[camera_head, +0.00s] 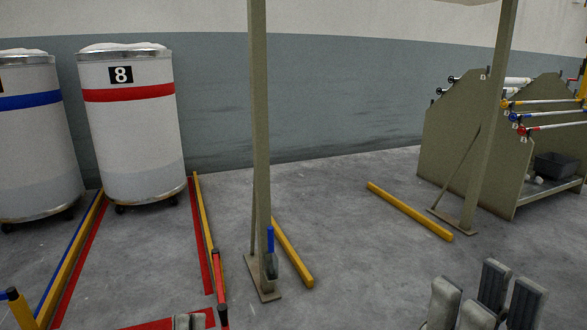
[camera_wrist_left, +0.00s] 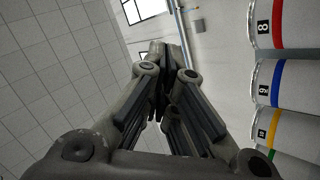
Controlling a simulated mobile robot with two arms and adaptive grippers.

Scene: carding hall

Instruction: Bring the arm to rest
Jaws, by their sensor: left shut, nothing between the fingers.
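My left gripper (camera_head: 187,322) barely shows at the bottom edge of the head view, only its tips, close together. In the left wrist view my left gripper (camera_wrist_left: 161,60) has its dark fingers drawn together with nothing between them. It points towards open air and touches nothing that I can see. My right gripper (camera_head: 490,300) shows at the bottom right of the head view. Its grey finger parts stand apart, with no object seen between them. The rest of both arms is out of the head view.
A white drum with a red band (camera_head: 128,125) and a blue-banded drum (camera_head: 35,140) stand left. A green rack (camera_head: 470,145) with rollers is right. Mid-floor is mostly clear.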

